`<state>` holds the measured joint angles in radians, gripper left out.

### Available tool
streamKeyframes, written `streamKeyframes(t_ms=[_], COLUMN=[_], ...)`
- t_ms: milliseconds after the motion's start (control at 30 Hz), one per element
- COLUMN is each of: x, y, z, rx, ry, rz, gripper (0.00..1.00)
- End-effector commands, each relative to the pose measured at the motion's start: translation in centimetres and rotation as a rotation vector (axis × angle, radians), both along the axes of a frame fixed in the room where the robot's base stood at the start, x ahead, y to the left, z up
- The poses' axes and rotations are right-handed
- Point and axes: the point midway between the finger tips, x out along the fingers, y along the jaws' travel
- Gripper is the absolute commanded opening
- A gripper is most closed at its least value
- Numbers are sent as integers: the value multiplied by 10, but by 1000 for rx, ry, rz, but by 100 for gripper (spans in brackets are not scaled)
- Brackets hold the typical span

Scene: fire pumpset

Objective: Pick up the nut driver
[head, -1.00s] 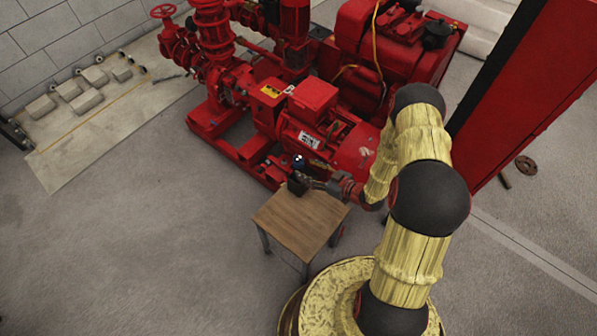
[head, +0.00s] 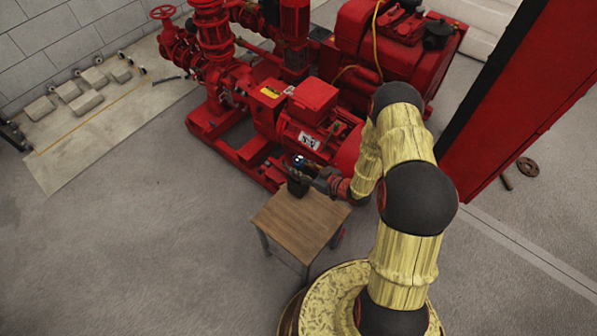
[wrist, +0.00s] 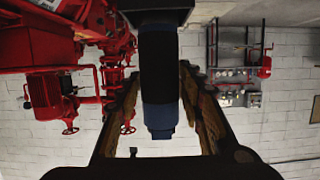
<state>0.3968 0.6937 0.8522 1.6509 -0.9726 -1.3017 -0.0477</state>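The nut driver (wrist: 159,80) appears in the wrist view as an upright dark shaft with blue parts, running down the middle from a dark block at the top edge. My gripper (wrist: 162,135) is open, with one finger on each side of it and a visible gap on both sides. In the head view, my gripper (head: 308,176) is over the far edge of the small wooden table (head: 299,230). The blue top of the nut driver (head: 298,160) shows at its fingertips, above a dark block. The fingers partly hide it there.
A large red pump set (head: 300,120) stands just behind the table, close to my gripper. A red cabinet (head: 520,100) rises at the right. Several pale blocks (head: 85,95) lie by the wall at the left. The floor left of the table is clear.

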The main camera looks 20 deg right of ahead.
Motion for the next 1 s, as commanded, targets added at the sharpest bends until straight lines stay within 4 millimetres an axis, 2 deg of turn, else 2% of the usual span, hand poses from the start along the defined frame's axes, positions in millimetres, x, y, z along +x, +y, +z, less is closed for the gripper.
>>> streamKeyframes(t_ms=[600, 867, 1000], x=[0, 1, 2], y=[0, 0, -1], z=[0, 4, 20], rx=[0, -1, -1], ry=[0, -3, -6], rz=[0, 0, 0], gripper=[1, 1, 1])
